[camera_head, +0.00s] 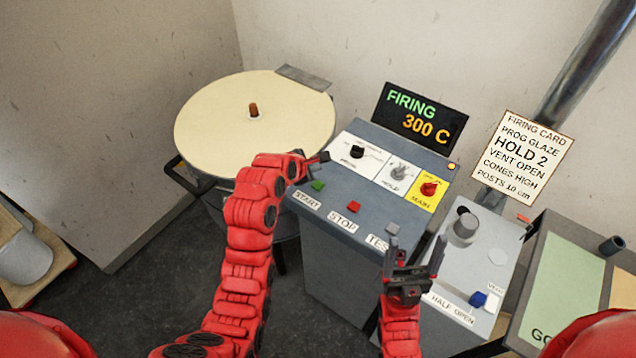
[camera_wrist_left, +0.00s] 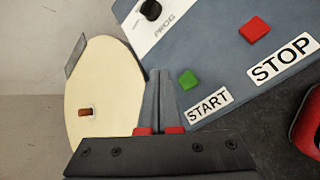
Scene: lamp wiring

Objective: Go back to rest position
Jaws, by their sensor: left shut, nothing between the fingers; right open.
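My left gripper (camera_head: 320,158) is shut and empty, above the upper left edge of the control panel (camera_head: 372,196). In the left wrist view its closed fingers (camera_wrist_left: 160,88) point toward the panel, beside the green START button (camera_wrist_left: 187,79); whether they touch anything I cannot tell. My right gripper (camera_head: 410,254) is open and empty, in front of the panel's right side, just below the TEST label (camera_head: 377,243). The red STOP button (camera_head: 354,207) lies between the two grippers in the head view.
A round kiln (camera_head: 205,140) with a cream lid stands left of the panel. The display (camera_head: 418,118) reads FIRING 300 C. A vent box (camera_head: 478,250) labelled HALF OPEN is right of my right gripper. A firing card (camera_head: 523,155) hangs behind.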

